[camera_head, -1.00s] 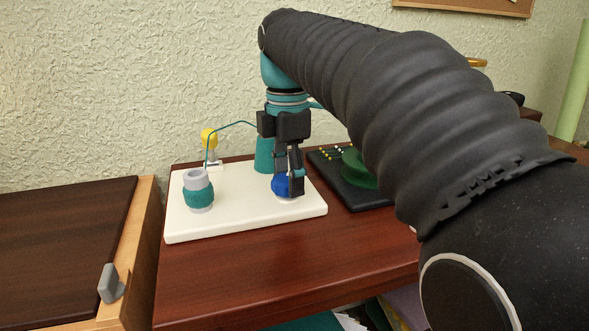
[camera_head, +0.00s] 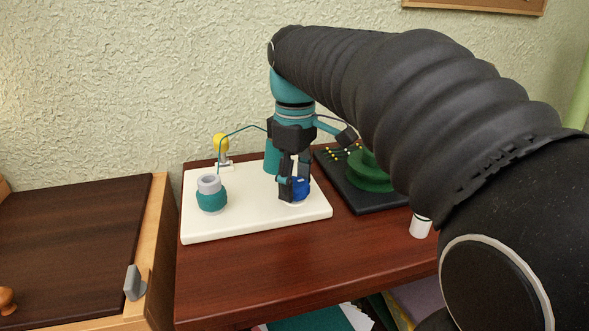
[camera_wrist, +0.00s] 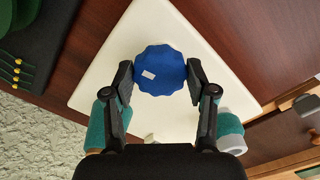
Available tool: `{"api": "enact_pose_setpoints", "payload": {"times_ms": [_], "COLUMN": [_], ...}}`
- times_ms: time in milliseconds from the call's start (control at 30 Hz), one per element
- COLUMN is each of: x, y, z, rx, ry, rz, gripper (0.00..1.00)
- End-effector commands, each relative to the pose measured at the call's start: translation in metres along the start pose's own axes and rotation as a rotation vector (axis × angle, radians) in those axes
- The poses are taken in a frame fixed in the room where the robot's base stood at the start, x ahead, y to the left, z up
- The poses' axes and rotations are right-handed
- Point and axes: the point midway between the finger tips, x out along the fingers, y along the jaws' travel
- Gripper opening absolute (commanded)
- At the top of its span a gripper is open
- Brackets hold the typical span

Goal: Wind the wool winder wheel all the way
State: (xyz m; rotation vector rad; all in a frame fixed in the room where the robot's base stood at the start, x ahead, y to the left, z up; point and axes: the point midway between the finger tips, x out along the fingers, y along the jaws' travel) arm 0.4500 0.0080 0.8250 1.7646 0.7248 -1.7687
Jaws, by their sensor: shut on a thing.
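The wool winder is a white board (camera_head: 240,225) on the reddish wooden table. Its blue scalloped wheel (camera_wrist: 160,68) has a small white mark, seen left of its centre in the wrist view; the wheel also shows in the head view (camera_head: 301,188). My gripper (camera_wrist: 158,85) points down and is shut on the blue wheel, one finger on each side. A grey spool wound with teal wool (camera_head: 211,200) stands on the board's left part. A teal cone (camera_head: 272,156) stands behind my gripper. A teal strand runs from the spool up past a yellow knob (camera_head: 221,142).
A black board with a green round part (camera_head: 371,176) and small pins stands to the right, close to my arm. A white cup-like thing (camera_head: 420,227) is near it. A dark-topped cabinet (camera_head: 80,250) with a grey catch (camera_head: 134,283) is at left. The table front is clear.

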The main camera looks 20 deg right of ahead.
Motion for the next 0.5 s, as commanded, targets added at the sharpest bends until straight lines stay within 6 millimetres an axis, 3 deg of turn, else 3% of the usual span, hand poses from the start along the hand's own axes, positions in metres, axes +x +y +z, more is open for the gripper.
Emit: {"api": "enact_pose_setpoints", "payload": {"times_ms": [500], "x": [-0.0029], "y": [0.0001], "z": [-0.0019], "rx": [0.486], "ry": [0.01], "rz": [0.002], "gripper": [0.22]}}
